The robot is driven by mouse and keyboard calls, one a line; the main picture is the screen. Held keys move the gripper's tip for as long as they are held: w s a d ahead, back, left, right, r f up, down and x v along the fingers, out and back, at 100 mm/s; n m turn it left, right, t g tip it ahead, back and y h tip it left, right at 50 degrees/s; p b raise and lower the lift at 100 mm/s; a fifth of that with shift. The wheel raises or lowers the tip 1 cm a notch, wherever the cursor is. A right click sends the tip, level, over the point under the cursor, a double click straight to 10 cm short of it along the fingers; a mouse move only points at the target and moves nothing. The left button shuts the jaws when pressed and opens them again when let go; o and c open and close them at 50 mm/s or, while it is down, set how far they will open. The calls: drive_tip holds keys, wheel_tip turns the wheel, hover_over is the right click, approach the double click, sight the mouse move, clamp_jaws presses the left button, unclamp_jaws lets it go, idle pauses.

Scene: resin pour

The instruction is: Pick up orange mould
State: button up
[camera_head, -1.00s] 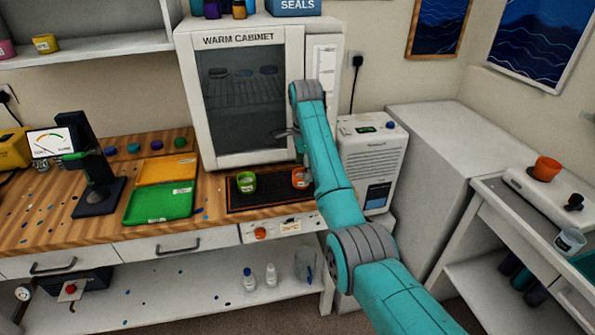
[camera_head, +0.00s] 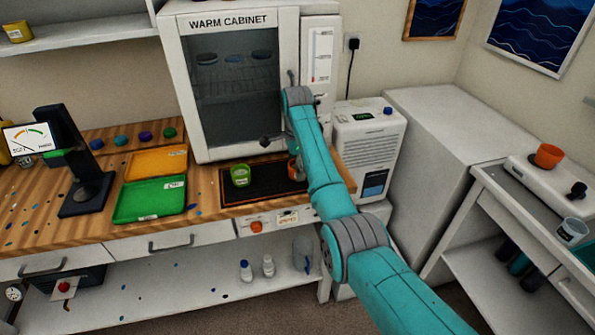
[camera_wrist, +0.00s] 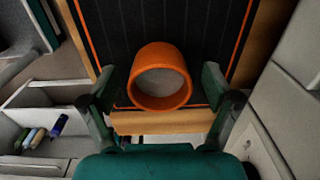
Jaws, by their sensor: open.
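The orange mould (camera_wrist: 160,48) is a round open cup with a pale inside, standing on the dark mat (camera_wrist: 208,22) near its front edge in the wrist view. In the head view the mould (camera_head: 292,171) is mostly hidden behind my arm. My gripper (camera_wrist: 158,82) is open, with one finger to the left of the mould and one to the right. Gaps show between the fingers and the mould. In the head view my fingertips are hidden.
A green mould (camera_head: 240,177) stands on the same mat, to the left. The warm cabinet (camera_head: 180,90) rises just behind. A white machine (camera_head: 352,150) stands to the right. Another orange cup (camera_head: 547,155) is on the right-hand bench. Green and orange trays (camera_head: 150,201) lie left.

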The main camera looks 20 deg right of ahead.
drive_tip(key=shift+f, duration=0.3)
drive_tip(key=c, duration=1.3)
drive_tip(key=shift+r, duration=0.15)
